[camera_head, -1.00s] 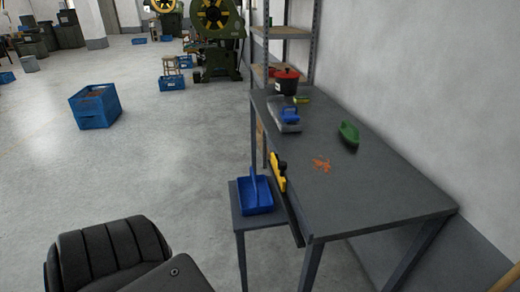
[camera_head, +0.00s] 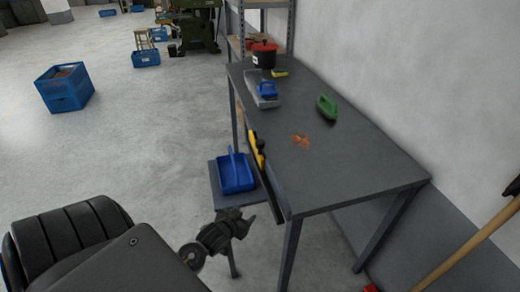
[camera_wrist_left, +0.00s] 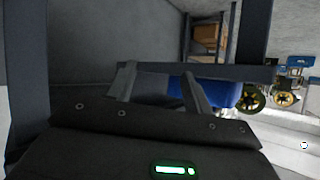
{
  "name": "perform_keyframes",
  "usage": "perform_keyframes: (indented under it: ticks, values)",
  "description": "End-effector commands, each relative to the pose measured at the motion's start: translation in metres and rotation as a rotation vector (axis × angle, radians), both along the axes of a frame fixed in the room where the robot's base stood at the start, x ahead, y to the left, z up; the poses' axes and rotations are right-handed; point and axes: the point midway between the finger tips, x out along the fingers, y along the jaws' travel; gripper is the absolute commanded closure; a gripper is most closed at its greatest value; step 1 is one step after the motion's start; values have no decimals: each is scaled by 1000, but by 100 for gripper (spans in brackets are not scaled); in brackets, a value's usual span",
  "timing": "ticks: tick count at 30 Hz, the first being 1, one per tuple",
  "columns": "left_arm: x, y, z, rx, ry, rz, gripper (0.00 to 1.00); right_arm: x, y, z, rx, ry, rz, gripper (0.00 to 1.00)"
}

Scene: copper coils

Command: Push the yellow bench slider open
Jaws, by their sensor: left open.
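The yellow slider (camera_head: 257,150) sits on the left long edge of the dark workbench (camera_head: 360,165), above a dark rail along that edge. My left gripper (camera_head: 250,218) is open and empty, beside the bench's near left corner. It is below the bench top, nearer to me than the slider and apart from it. In the left wrist view my left fingers (camera_wrist_left: 157,82) stand spread, with a dark bar and the blue dustpan (camera_wrist_left: 225,93) beyond them. I cannot make out the slider there. My right gripper is not in view.
A low side shelf (camera_head: 216,201) holds the blue dustpan (camera_head: 236,175) just beyond my left gripper. A green brush (camera_head: 327,107), copper-coloured scraps (camera_head: 300,141) and a black pot (camera_head: 264,54) are on the bench. A broom handle (camera_head: 468,248) leans at right.

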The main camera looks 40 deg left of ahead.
Motion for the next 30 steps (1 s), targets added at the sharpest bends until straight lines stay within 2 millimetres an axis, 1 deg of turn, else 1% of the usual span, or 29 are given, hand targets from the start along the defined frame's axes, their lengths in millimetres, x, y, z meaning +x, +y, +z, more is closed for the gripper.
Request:
perform_keyframes:
  ticks: [1,3,6,9,12,16,19,23,30]
  values:
    - [10,1,45,-8,-83,-2,49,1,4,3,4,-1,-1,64]
    - [23,8,96,-16,-208,2,49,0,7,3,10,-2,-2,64]
    - [40,24,148,-17,-377,-1,49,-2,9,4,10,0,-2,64]
    - [48,32,182,-18,-484,-8,49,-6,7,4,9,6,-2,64]
    - [51,35,195,-20,-530,-11,49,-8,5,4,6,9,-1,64]
    - [52,36,198,-21,-538,-12,49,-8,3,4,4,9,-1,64]
    - [59,37,198,-20,-538,-13,49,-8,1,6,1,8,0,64]
    - [79,40,199,-17,-538,-13,49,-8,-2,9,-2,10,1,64]
    - [123,48,199,-18,-538,-12,49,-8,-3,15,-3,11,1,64]
